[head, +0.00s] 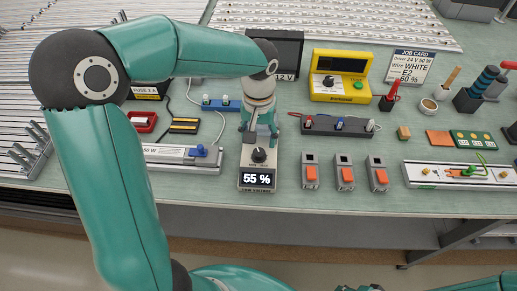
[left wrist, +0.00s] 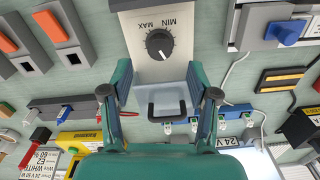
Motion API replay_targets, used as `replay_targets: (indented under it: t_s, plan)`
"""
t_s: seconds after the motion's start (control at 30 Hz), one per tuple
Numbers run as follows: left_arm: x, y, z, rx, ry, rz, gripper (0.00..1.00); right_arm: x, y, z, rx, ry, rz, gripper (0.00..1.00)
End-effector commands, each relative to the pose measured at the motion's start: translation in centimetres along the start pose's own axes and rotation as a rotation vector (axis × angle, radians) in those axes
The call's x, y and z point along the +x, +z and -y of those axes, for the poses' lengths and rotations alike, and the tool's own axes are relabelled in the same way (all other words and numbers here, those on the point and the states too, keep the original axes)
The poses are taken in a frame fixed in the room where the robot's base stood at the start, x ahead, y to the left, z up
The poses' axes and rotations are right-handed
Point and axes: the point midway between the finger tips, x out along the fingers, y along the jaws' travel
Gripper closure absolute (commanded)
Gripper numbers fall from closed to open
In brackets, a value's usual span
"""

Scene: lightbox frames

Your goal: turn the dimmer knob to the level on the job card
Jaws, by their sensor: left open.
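The dimmer (head: 244,168) is a pale upright box at the bench's front edge, and its display (head: 258,179) reads 55 %. Its black knob (head: 259,155) has a pale pointer mark. In the left wrist view the knob (left wrist: 159,43) sits on the pale panel below MIN and MAX lettering. My left gripper (head: 259,128) is just behind the knob in the head view, open and empty. In the left wrist view its fingers (left wrist: 161,94) are spread wide, with the knob beyond them and apart from them. The job card (head: 408,66) reads 60 %.
Three grey switches with orange buttons (head: 345,174) stand right of the dimmer. A driver unit (head: 182,157) lies left of it. A dark terminal block (head: 340,126) and a yellow tester (head: 340,77) are behind right. Bare bench shows between them.

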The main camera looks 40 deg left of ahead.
Motion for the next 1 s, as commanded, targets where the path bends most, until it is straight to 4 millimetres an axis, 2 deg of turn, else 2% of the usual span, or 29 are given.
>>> replay_targets:
  t_s: [0.1, 0.3, 0.5, 0.73, 0.77, 1.0]
  plan:
    - [2.5, 0.1, 0.0, 0.002, -0.001, 0.006, 0.40, -0.1, 0.0, 0.1, 0.000, 0.000, 0.000, 0.65]
    - [5.3, 0.0, -0.1, 0.003, 0.000, 0.002, 0.40, -0.3, 0.0, 0.1, 0.000, 0.000, 0.000, 0.65]
    - [6.3, 0.0, -0.1, 0.003, 0.001, 0.001, 0.40, -0.3, 0.0, 0.1, 0.000, 0.000, 0.000, 0.65]
    - [6.4, 0.0, -0.2, 0.003, 0.001, 0.000, 0.40, -0.3, 0.0, 0.1, 0.000, 0.000, 0.000, 0.65]
    - [6.4, 0.0, -0.2, 0.004, 0.001, 0.000, 0.42, -0.3, 0.0, 0.1, 0.000, 0.000, 0.000, 0.65]
    - [6.4, 0.0, -0.2, 0.004, 0.001, 0.000, 0.82, -0.3, 0.0, 0.1, 0.000, 0.000, 0.000, 0.65]
